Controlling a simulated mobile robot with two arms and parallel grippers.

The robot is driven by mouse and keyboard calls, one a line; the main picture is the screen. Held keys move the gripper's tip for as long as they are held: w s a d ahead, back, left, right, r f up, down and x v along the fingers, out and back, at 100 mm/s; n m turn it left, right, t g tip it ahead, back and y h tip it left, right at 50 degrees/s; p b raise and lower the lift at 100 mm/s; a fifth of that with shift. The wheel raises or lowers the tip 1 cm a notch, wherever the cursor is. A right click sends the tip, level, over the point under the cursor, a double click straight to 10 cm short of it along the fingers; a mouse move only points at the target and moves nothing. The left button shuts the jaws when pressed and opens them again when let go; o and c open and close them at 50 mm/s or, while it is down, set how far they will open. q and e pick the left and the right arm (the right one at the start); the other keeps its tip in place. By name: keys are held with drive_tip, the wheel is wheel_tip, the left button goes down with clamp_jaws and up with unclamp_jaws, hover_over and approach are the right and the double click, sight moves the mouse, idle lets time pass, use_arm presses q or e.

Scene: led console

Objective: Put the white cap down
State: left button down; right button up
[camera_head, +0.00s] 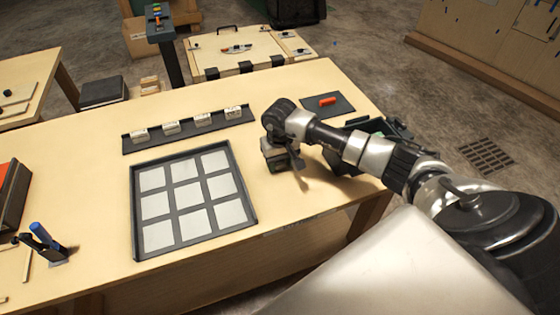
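My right gripper (284,163) reaches in from the right and points down over the table, to the right of the console. Its fingertips are small and partly hidden by its own body, so I cannot tell whether it is open or holds anything. Several small white caps (170,127) stand in a row on a dark rail (187,131) behind the console. The console is a black-framed panel (249,203) with white square pads in a grid. I cannot make out a white cap at the gripper. My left gripper is not in view.
A dark mat (343,106) with an orange-red piece (327,101) lies at the table's back right. Dark objects (365,128) sit partly behind my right arm. A black holder with a blue item (40,232) stands at the left. Bare tabletop lies between console and gripper.

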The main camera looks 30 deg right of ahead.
drive_tip(key=shift+o, duration=0.7)
